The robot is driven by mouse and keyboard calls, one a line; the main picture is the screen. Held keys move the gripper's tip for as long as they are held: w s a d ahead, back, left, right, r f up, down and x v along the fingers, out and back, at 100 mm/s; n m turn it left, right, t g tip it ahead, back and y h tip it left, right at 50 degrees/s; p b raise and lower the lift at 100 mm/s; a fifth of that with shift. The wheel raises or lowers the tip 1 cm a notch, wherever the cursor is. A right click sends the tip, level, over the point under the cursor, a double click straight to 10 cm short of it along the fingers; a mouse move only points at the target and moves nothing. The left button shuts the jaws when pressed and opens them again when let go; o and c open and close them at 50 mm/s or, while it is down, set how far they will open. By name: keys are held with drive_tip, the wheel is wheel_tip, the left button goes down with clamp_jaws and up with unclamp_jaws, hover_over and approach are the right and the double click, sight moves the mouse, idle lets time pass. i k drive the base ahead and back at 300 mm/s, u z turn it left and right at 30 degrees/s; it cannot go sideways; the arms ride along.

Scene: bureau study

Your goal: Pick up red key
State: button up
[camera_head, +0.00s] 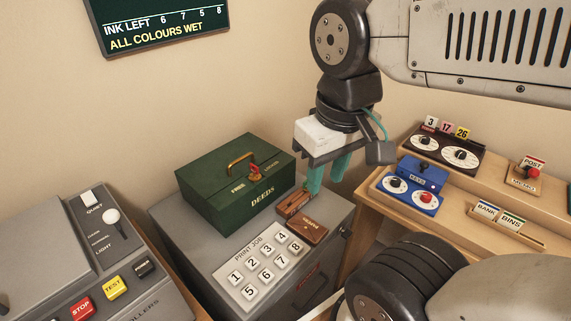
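A small red and orange piece (254,172), which looks like the red key, stands on the lid of the green DEEDS box (225,199), between the word FREE and another small label. Its exact shape is too small to tell. My gripper (326,182) points down to the right of the green box, above the reddish-brown blocks. Its two teal fingers are apart, with nothing seen between them. It is to the right of the red piece and not touching it.
Reddish-brown blocks (307,230) sit beside the green box on a grey cabinet (232,278), behind a PRINT JOB number pad (262,268). A grey console (75,260) is at left. A wooden desk (470,185) with dials and a blue box (411,198) is at right.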

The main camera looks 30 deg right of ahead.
sight(255, 169)
drive_tip(key=u, duration=0.8)
drive_tip(key=k, duration=0.8)
drive_tip(key=z, duration=0.7)
drive_tip(key=i, duration=1)
